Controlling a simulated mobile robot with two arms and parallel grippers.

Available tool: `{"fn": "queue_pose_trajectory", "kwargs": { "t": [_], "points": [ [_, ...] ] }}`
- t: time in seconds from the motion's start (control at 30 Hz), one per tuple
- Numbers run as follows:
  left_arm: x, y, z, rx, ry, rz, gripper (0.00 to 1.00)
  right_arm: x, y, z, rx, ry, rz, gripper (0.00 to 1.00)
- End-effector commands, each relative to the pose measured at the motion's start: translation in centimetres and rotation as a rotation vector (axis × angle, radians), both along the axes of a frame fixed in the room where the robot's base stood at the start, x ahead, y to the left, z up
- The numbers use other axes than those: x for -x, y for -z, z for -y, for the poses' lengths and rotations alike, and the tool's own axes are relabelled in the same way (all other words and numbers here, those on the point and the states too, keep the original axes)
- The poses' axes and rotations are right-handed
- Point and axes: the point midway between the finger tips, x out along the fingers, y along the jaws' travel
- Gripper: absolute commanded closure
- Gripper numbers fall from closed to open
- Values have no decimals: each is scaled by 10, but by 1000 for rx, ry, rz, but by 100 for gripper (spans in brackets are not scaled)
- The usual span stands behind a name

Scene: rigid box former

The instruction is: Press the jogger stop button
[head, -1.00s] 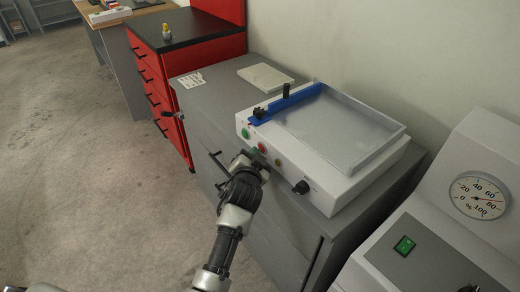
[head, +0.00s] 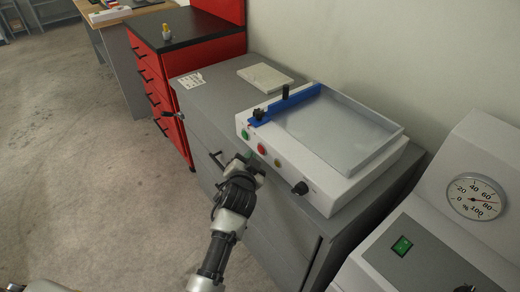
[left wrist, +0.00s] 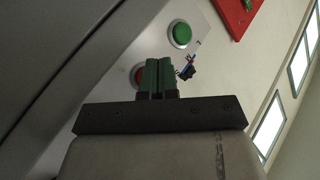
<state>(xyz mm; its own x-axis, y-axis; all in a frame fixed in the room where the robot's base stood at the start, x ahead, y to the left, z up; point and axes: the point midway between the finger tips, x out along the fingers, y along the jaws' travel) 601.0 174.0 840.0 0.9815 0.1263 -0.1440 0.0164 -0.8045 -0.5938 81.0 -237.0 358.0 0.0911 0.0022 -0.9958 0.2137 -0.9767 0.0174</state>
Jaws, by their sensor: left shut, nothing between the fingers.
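The jogger (head: 330,178) is a white box with a shallow tray and a blue rail on top, standing on a grey cabinet. Its front panel carries a green button (head: 246,134), a red button (head: 261,149), a yellow button (head: 277,163) and a black knob (head: 300,187). My left gripper (head: 250,162) is shut and empty, just in front of the panel near the green and red buttons. In the left wrist view the shut fingers (left wrist: 158,76) partly cover the red button (left wrist: 137,73); the green button (left wrist: 180,34) shows clear above. Contact is not visible.
The grey cabinet (head: 205,98) also holds a pale flat block (head: 265,77) and a white card. A red drawer unit (head: 150,75) stands behind at left. A machine with a gauge (head: 476,197) stands at right. The floor at left is clear.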

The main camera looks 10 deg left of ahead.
Motion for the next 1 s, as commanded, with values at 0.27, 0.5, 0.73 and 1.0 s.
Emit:
{"fn": "queue_pose_trajectory", "kwargs": {
  "t": [0.27, 0.5, 0.73, 1.0],
  "points": [
    [21, -3, -17, -1, -2, -3, 100, 0, -20, 0, 0, 0, 0, 54],
    [37, -1, -29, -1, -1, -2, 100, 0, -30, 0, 0, 0, 0, 54],
    [39, 0, -30, 0, 0, 0, 100, 0, -30, 0, -1, 1, 0, 54],
    [39, 0, -30, 0, -1, -1, 100, 0, -30, -2, -3, 1, -1, 54]
  ]
}}
